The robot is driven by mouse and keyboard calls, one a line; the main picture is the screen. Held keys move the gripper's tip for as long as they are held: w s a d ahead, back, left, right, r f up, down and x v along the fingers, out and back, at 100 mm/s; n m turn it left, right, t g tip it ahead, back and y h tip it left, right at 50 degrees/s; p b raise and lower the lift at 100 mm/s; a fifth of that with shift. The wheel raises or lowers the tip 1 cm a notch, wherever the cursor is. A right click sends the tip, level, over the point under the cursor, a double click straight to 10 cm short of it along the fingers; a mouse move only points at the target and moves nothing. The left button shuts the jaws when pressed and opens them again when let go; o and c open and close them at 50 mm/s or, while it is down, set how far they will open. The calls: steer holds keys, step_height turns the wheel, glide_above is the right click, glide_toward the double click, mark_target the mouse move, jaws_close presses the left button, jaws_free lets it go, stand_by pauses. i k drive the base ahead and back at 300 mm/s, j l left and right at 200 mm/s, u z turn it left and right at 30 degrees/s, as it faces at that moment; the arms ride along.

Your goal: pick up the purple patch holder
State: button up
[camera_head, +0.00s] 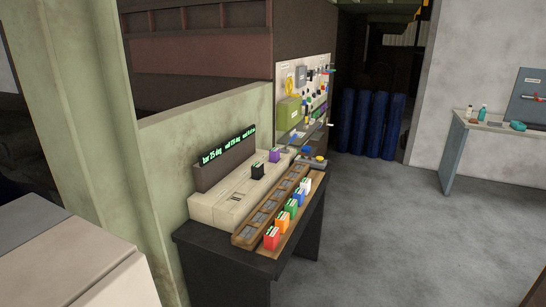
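The purple patch holder (274,155) is a small block near the far end of a beige console (215,207). A black block (258,171) stands nearer on the same console, to its left in the picture. The purple holder looks upright, and its lower part is hard to make out at this distance. My gripper is not in view.
The console stands on a dark table (235,275). A wooden rack along the table's front holds red (272,238), orange (283,221), green, blue and white blocks. A green display sign (228,158) stands behind. Open floor (400,230) lies to the right.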

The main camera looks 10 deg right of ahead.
mark_target(274, 152)
steer(key=i+l+u, duration=0.35)
steer(key=l, duration=0.3)
steer(key=i+l+u, duration=0.15)
steer(key=l, duration=0.15)
steer(key=i+l+u, duration=0.2)
steer(key=l, duration=0.2)
steer(key=i+l+u, duration=0.2)
steer(key=l, duration=0.15)
steer(key=i+l+u, duration=0.15)
steer(key=l, duration=0.15)
steer(key=i+l+u, duration=0.2)
steer(key=l, duration=0.15)
steer(key=l+u, duration=0.2)
steer(key=l, duration=0.2)
steer(key=i+l+u, duration=0.6)
steer(key=i+u, duration=0.15)
steer(key=i, duration=0.1)
